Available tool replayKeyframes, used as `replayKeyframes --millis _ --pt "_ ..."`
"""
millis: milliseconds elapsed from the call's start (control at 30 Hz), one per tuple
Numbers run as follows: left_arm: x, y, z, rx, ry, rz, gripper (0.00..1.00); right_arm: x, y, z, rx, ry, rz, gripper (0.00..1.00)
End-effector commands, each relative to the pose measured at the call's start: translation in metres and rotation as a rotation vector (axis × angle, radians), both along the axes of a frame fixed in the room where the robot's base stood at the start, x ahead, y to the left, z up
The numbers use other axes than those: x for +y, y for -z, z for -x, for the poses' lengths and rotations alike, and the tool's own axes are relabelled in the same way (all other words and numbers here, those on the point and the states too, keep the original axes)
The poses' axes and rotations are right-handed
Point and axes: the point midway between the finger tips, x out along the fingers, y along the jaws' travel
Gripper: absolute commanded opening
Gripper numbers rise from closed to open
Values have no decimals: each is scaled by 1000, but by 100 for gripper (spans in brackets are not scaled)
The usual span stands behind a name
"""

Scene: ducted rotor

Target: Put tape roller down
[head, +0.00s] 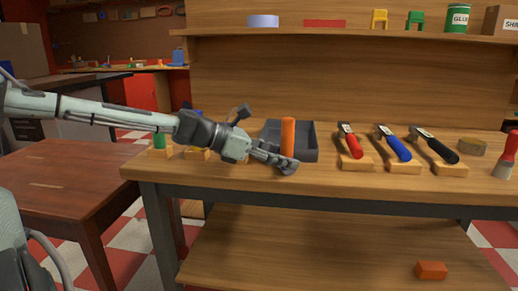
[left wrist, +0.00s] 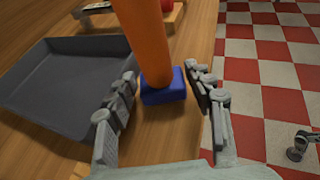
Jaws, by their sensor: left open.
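An upright orange cylinder with a blue block at its foot, which looks like the tape roller (head: 288,135), stands at the front of the wooden workbench (head: 225,174), beside a grey tray. In the left wrist view its orange shaft (left wrist: 148,40) and blue block (left wrist: 163,88) show between my fingers. My left gripper (head: 287,165) is open and low at its foot, with one finger on each side; it also shows in the left wrist view (left wrist: 164,92). The gripper hides the blue block in the head view. A grey jointed part, perhaps my right gripper (left wrist: 300,145), shows at the lower right edge.
The grey tray (left wrist: 60,90) lies close beside the left finger. Red (head: 350,146), blue (head: 396,148) and black (head: 438,150) handled tools rest on wooden blocks to the right. An orange block (head: 431,270) lies on the lower shelf.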

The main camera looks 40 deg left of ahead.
Motion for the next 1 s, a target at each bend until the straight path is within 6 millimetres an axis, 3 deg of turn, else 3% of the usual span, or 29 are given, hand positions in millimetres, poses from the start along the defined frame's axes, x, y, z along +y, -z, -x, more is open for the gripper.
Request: replayKeyframes --millis 267,533,800,1000 --pt "13 -14 18 -6 0 3 52 1 27 1 22 -1 -14 100" --pt "30 -24 42 -6 0 0 52 1 28 0 19 -1 -13 100" --pt "53 -38 73 -4 -1 -2 52 0 7 1 7 0 -1 100" --pt "61 -43 84 -1 0 1 52 0 -2 2 6 1 4 100"
